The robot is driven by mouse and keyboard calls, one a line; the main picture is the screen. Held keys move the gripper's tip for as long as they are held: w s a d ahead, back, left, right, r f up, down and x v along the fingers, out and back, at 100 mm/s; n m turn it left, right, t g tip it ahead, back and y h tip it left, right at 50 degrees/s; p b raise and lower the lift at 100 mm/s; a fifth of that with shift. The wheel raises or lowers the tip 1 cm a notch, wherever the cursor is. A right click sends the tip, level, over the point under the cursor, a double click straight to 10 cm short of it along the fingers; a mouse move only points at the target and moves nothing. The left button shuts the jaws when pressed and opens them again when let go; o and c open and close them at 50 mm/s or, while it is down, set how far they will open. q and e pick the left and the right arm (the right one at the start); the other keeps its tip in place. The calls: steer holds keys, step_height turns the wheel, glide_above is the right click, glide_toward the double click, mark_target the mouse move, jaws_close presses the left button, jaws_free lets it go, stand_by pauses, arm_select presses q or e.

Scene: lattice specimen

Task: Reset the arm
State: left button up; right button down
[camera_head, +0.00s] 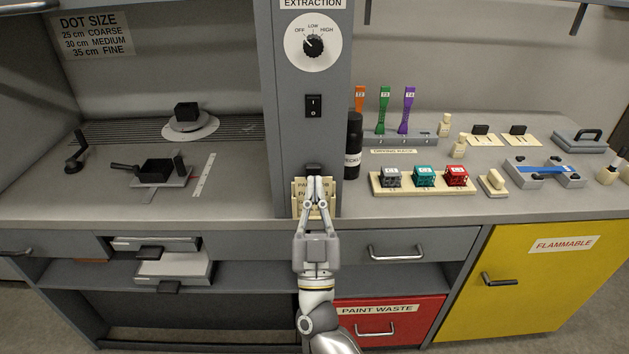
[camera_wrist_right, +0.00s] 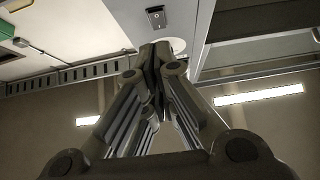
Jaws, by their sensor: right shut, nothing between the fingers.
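My right gripper (camera_head: 318,181) reaches up from the bottom middle of the head view. Its fingers are together with nothing between them. The fingertips are in front of a cream card holder (camera_head: 300,205) at the foot of the grey column (camera_head: 312,135); I cannot tell whether they touch it. In the right wrist view the closed fingers (camera_wrist_right: 155,58) fill the middle, with the column's switch (camera_wrist_right: 156,17) beyond them. My left gripper is not in view.
A black bottle (camera_head: 353,150) stands just right of the gripper. A cream rack (camera_head: 432,188) holds grey, teal and red blocks. A black pan (camera_head: 155,170) is on the left counter. Drawers, a red paint-waste bin (camera_head: 390,325) and a yellow cabinet (camera_head: 520,300) are below.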

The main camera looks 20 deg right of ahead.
stand_by(0.3)
steer(key=w+a+f+n+g+y, duration=0.1)
steer(key=a+f+n+g+y, duration=0.2)
steer(key=f, duration=0.7)
steer(key=w+a+f+n+g+y, duration=0.1)
steer(key=w+f+n+y, duration=0.3)
steer(key=f, duration=0.6)
steer(key=s+f+g+y, duration=0.2)
steer(key=s+f+g, duration=0.25)
steer(key=f, duration=0.75)
steer(key=s+f+g+y, duration=0.1)
steer(key=s+f+g, duration=0.35)
steer(key=f, duration=0.75)
steer(key=s+d+f+g, duration=0.2)
steer(key=s+f, duration=0.7)
steer(key=f, duration=0.1)
steer(key=s+d+f+g+h, duration=0.1)
steer(key=s+d+f+g, duration=0.2)
steer(key=s, duration=0.7)
steer(key=s+d+f+g, duration=0.3)
steer(key=s+f, duration=0.5)
steer(key=s, duration=0.2)
steer(key=s+d+f+m+g+h, duration=0.1)
steer(key=s+d+f+g, duration=0.2)
steer(key=s, duration=0.8)
step_height(320, 180, down, 2)
steer(key=shift+d+f+h, duration=0.15)
steer(key=shift+d+h, duration=0.15)
steer(key=shift+d, duration=0.15)
